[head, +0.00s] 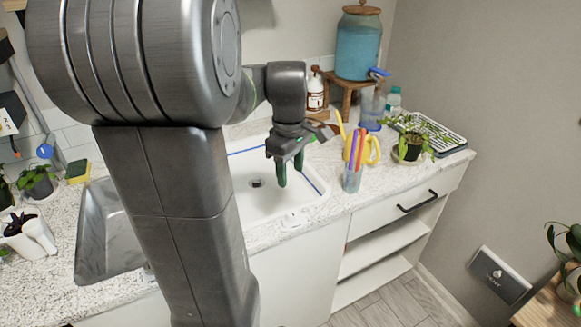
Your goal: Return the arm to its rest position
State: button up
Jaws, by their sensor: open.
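My gripper (290,168) hangs from my arm over the white sink basin (262,205), with its fingers pointing down. The fingers are seen nearly edge-on, with green on them, and nothing shows held in them. My large grey arm links fill the left and middle of the head view and hide part of the counter and the sink. The gripper is left of a clear cup with coloured sticks (352,178) and apart from it.
Right of the sink stand a yellow watering can (372,150), a potted plant (410,150), a seedling tray (443,138) and a blue-filled dispenser (358,48) on a wooden stand. At left are a metal basin (95,225), a sponge (78,171) and small plants (37,182).

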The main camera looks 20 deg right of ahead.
aim_at(291, 212)
dwell(0.5)
notch_tip(291, 212, down, 14)
jog(key=shift+w+d+r, duration=0.1)
jog(key=shift+d, duration=0.05)
dwell(0.4)
jog(key=shift+r, duration=0.1)
